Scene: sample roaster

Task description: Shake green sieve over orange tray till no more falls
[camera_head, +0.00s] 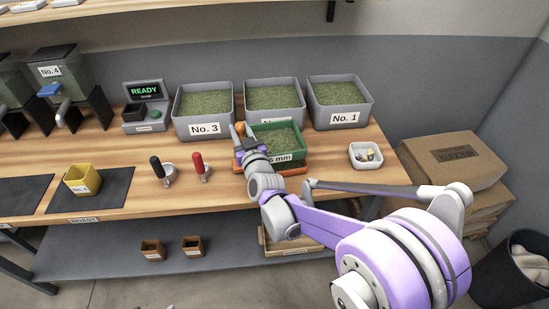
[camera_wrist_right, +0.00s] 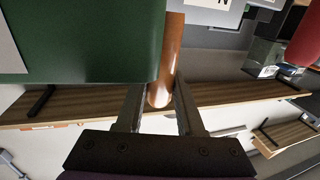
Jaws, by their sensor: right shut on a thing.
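The green sieve (camera_head: 292,157) is full of green beans and has a white label ending in "mm". It sits over the orange tray (camera_head: 296,171), of which only edges show below it. Whether the sieve touches the tray I cannot tell. My right gripper (camera_head: 242,138) is at the sieve's left side. In the right wrist view, a brown rounded handle (camera_wrist_right: 166,65) lies between the fingers of my right gripper (camera_wrist_right: 160,108), beside the sieve's green wall (camera_wrist_right: 80,40). The gripper is shut on this handle. My left gripper is not in view.
Grey bins labelled No. 3 (camera_head: 205,129) and No. 1 (camera_head: 345,118), with another between them, stand close behind the sieve. A small white dish (camera_head: 366,165) is to the right. Black-handled (camera_head: 156,166) and red-handled (camera_head: 197,163) tools stand to the left. A yellow cup (camera_head: 78,182) is farther left.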

